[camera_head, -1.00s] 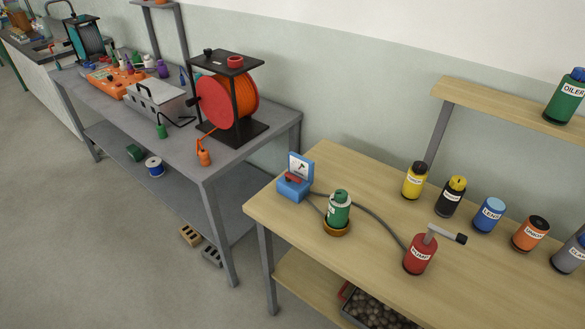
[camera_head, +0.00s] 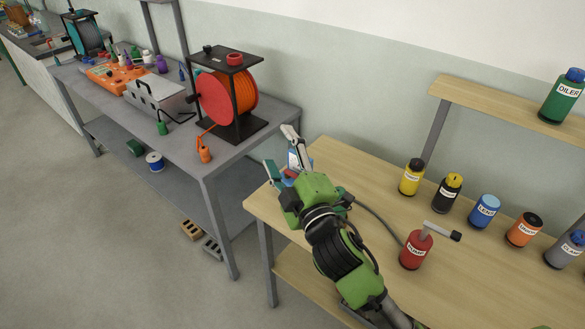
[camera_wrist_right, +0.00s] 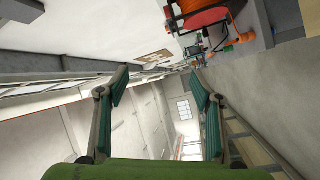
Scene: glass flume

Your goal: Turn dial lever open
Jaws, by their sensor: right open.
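The small blue dial box (camera_head: 293,160) sits at the left corner of the wooden table, with a bit of its red lever (camera_head: 291,173) showing. Most of the box and lever is hidden behind my right gripper (camera_head: 281,153). The right gripper is open, its two fingers spread on either side of the box in the head view. Whether it touches the lever I cannot tell. In the wrist view the open fingers (camera_wrist_right: 158,86) have nothing between them, and the dial box does not show there. My left gripper is not in view.
The red pump bottle (camera_head: 416,250) with a grey handle stands right of my arm. Several labelled bottles, such as the yellow one (camera_head: 411,177), line the back. A grey bench (camera_head: 270,120) with an orange reel (camera_head: 232,95) stands left, across a gap.

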